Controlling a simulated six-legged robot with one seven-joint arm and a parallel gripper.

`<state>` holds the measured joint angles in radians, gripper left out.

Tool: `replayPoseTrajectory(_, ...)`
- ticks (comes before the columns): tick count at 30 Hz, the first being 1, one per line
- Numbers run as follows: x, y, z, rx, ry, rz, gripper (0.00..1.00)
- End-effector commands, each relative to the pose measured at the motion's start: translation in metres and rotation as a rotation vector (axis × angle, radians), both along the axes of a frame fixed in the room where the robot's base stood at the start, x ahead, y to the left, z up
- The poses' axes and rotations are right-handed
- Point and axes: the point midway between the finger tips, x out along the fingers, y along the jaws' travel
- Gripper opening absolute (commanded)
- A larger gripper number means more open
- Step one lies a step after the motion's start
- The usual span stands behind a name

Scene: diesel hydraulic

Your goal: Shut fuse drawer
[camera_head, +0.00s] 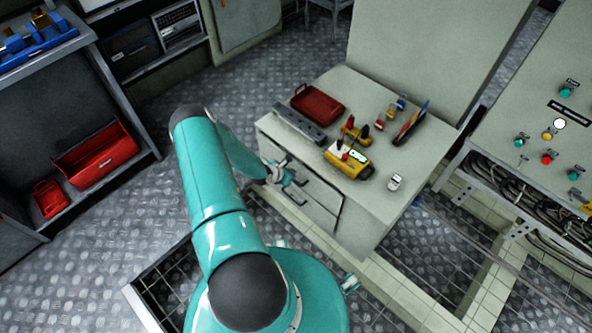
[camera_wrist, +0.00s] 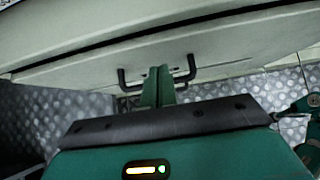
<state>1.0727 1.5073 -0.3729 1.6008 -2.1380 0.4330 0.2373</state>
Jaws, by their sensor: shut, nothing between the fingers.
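The cabinet with the drawers (camera_head: 318,196) stands below a pale worktop in the head view. I cannot tell which drawer is the fuse drawer. A dark gap runs along a drawer front (camera_wrist: 230,43) in the wrist view; how far the drawer stands out is unclear. A black U-shaped handle (camera_wrist: 190,68) is on this front. My gripper (camera_head: 285,178) is in front of the drawers. In the wrist view its green fingers (camera_wrist: 158,84) are together and empty, between the two arms of the handle. Contact with the handle or front cannot be made out.
The worktop (camera_head: 378,205) bears a red tray (camera_head: 318,104), a yellow meter (camera_head: 348,161) and several tools. A control panel with cables stands at right. Shelves with a red toolbox (camera_head: 95,155) are at left. Patterned metal floor is clear between shelves and cabinet.

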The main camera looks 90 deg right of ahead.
Motion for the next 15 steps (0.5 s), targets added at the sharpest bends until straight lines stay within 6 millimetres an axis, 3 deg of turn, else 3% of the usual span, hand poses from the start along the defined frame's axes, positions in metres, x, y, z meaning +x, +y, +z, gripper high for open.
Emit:
replayPoseTrajectory(3,0.014,0.006,0.0,0.003,-0.003,0.003,0.0)
replayPoseTrajectory(15,0.054,0.046,0.057,0.005,-0.004,0.003,0.0)
